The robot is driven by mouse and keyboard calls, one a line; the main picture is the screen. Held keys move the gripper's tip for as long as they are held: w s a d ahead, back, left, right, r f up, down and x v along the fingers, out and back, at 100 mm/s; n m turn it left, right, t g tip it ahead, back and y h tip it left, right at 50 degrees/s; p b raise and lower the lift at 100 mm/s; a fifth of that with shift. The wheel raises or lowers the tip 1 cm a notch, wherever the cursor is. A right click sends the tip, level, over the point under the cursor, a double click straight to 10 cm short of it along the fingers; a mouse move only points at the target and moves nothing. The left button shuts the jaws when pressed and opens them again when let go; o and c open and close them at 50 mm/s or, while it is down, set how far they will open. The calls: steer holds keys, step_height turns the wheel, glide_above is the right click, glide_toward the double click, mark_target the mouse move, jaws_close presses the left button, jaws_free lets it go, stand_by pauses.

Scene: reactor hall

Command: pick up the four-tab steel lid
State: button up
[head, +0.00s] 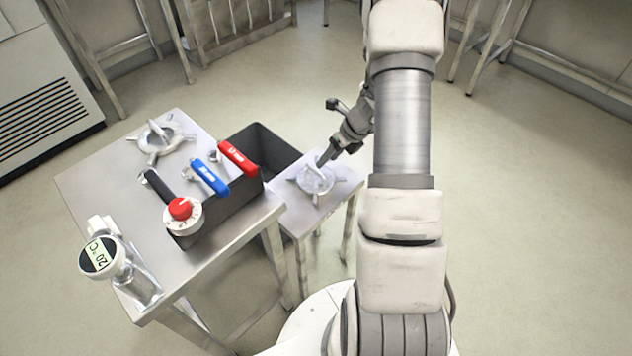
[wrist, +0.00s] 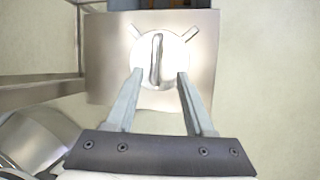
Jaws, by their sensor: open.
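A round steel lid (head: 314,182) with tabs around its rim lies on a small steel side table. In the wrist view the lid (wrist: 172,47) shows a raised bar handle (wrist: 156,58) across its middle and two tabs at the far side; its near tabs are not clear there. My gripper (wrist: 160,73) is open, its fingertips over the near part of the lid, one each side of the handle's line. In the head view my gripper (head: 325,163) is just above the lid. A similar tabbed round piece (head: 160,138) with an upright handle lies on the bigger table.
The bigger steel table (head: 90,178) also holds a black-handled tool with a red knob (head: 180,208), a blue-handled valve (head: 209,177), a red-handled valve (head: 238,158) and a 20 °C gauge (head: 101,257). A dark bin (head: 262,145) stands between the tables. Open floor lies right.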

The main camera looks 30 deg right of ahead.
mark_target(317, 170)
steer(key=b+x, duration=0.1)
steer(key=x, duration=0.1)
steer(key=b+x, duration=0.1)
steer(key=x, duration=0.2)
steer(key=shift+a+f, duration=0.1)
steer(key=shift+a, duration=0.4)
steer(key=shift+w+f, duration=0.15)
steer(key=shift+f, duration=0.15)
steer(key=shift+r, duration=0.1)
jaws_close()
stand_by(0.6)
